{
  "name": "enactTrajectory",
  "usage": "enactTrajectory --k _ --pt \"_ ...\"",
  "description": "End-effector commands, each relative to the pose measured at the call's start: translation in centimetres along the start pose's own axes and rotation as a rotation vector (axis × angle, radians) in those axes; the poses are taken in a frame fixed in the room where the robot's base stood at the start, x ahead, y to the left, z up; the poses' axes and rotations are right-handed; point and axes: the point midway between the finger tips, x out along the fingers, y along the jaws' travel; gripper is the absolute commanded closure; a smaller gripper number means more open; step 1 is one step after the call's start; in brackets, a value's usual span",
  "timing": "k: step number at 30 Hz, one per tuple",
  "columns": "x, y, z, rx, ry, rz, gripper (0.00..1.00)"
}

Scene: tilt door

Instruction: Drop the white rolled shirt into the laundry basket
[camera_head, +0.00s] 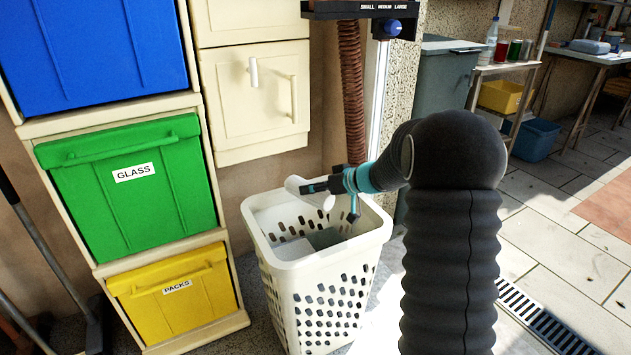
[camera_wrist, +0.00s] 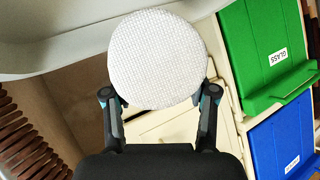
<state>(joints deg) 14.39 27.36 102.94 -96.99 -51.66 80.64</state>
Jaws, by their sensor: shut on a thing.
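The white rolled shirt (camera_wrist: 157,60) is held between the two fingers of my gripper (camera_wrist: 160,100), its round woven end facing the wrist camera. In the head view the shirt (camera_head: 309,190) shows as a white roll at my gripper (camera_head: 330,188). The gripper is shut on it. The white laundry basket (camera_head: 330,290) stands below, with slotted sides and an open top. In the head view, shirt and gripper are over the basket's opening, near its back rim. Some pale and grey items show inside the basket, partly hidden by the wall.
A cream shelf with blue, green (camera_head: 130,190) and yellow (camera_head: 176,290) bins stands left of the basket. A cream cabinet (camera_head: 255,95) and a brown ribbed hose (camera_head: 352,90) are behind it. Tiled floor is open at right, with a drain grate (camera_head: 540,318).

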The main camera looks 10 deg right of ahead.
Motion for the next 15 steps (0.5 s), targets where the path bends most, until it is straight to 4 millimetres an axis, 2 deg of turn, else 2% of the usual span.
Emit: enactTrajectory --k 15 --pt "2.6 1.7 4.5 0.002 0.000 -0.001 0.81"
